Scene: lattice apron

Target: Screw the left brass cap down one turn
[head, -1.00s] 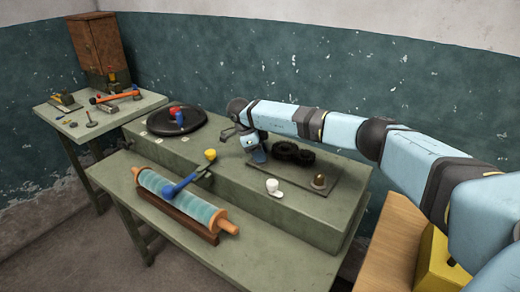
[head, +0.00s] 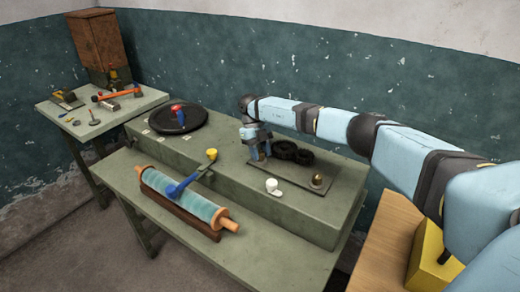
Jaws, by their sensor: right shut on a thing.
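My right arm reaches in from the right, and my right gripper (head: 259,155) points down at the left end of a flat grey plate (head: 290,182). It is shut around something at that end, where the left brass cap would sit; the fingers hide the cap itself. A second brass cap (head: 317,180) stands upright at the right end of the plate. My left gripper is not in view.
The plate lies on a raised green block (head: 225,160). A side table (head: 60,105) holds tools.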

